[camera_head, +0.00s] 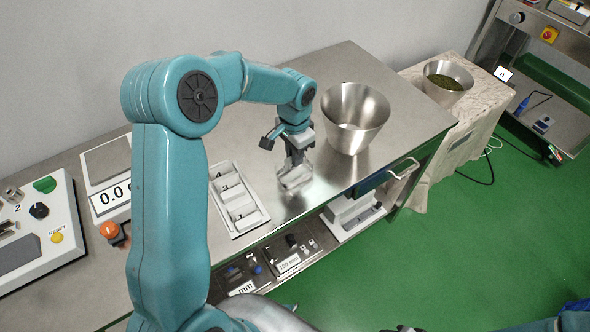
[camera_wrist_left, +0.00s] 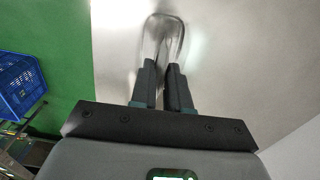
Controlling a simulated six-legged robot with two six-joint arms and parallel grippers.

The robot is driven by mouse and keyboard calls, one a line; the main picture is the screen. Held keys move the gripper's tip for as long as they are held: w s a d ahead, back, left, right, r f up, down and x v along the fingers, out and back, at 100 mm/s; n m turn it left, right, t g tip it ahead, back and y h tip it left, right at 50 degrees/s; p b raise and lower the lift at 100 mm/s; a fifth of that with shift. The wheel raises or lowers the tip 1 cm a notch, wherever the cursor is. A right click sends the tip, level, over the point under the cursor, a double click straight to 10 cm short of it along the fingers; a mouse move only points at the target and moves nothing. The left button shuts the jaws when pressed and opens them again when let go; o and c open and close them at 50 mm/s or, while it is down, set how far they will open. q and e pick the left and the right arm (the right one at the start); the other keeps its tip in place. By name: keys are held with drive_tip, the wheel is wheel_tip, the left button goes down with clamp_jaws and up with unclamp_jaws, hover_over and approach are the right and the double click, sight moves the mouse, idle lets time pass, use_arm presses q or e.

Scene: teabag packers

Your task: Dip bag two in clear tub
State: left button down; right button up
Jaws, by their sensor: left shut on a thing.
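My left gripper (camera_head: 290,165) points down over the steel table, its fingers shut close together on a small clear, see-through tub (camera_head: 295,180). In the left wrist view the left gripper (camera_wrist_left: 161,88) has its fingertips at the near end of the clear tub (camera_wrist_left: 163,38), which shows as a rounded, shiny outline. I cannot tell if the tub touches the table. A white tray (camera_head: 262,219) with several compartments lies left of the gripper. Small pale pieces with dark marks sit in it; I cannot tell which is bag two. My right gripper is not in view.
A steel bowl (camera_head: 355,118) stands right of the gripper, near the back. A scale (camera_head: 108,165) and a control panel (camera_head: 38,235) are at the left. Another bowl (camera_head: 447,85) of dark leaves stands on a side table. Shelves with boxes lie below the table's front edge.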

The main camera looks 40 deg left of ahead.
use_arm(q)
drive_tip(key=shift+r+p, duration=0.7)
drive_tip(key=shift+r, duration=0.45)
idle(0.4)
drive_tip(key=shift+r+p, duration=1.85)
drive_tip(key=shift+r, duration=0.7)
